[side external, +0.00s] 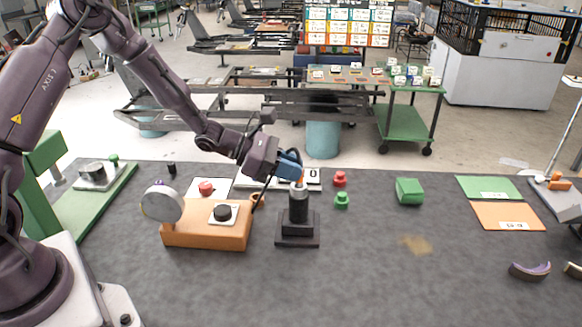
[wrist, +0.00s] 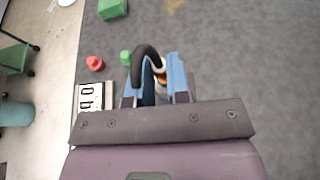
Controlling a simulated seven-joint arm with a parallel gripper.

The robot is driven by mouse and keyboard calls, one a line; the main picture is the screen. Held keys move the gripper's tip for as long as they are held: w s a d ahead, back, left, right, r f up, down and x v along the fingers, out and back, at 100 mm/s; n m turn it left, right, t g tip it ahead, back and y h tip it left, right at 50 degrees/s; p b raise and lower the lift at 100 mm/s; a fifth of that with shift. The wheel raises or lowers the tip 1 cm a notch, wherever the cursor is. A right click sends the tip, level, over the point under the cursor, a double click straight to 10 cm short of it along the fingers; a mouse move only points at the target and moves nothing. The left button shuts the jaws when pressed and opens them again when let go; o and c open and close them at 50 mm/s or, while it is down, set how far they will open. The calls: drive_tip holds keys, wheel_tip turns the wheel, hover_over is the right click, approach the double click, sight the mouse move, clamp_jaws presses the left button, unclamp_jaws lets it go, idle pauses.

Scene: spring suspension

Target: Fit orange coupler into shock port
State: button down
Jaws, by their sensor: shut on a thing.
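The orange coupler (side external: 300,179) shows as a small orange piece just below my gripper (side external: 290,164). My gripper's blue fingers are shut on it, directly over the top of the black shock (side external: 298,207). The shock stands upright on a dark square base. I cannot tell whether the coupler's lower end is inside the port or only at its mouth. In the wrist view, a black hose (wrist: 147,52) arches between the blue fingers of my gripper (wrist: 155,74), and only a little orange (wrist: 161,78) shows beside it. The fingers hide most of the coupler.
An orange gauge box (side external: 206,238) with a round dial (side external: 162,203) stands close to the left of the shock. Red (side external: 340,179) and green (side external: 341,201) knobs and a green block (side external: 409,191) sit to the right. The front centre-right of the mat is mostly clear.

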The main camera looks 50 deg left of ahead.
drive_tip(key=shift+f, duration=0.15)
drive_tip(key=c, duration=1.1)
unclamp_jaws()
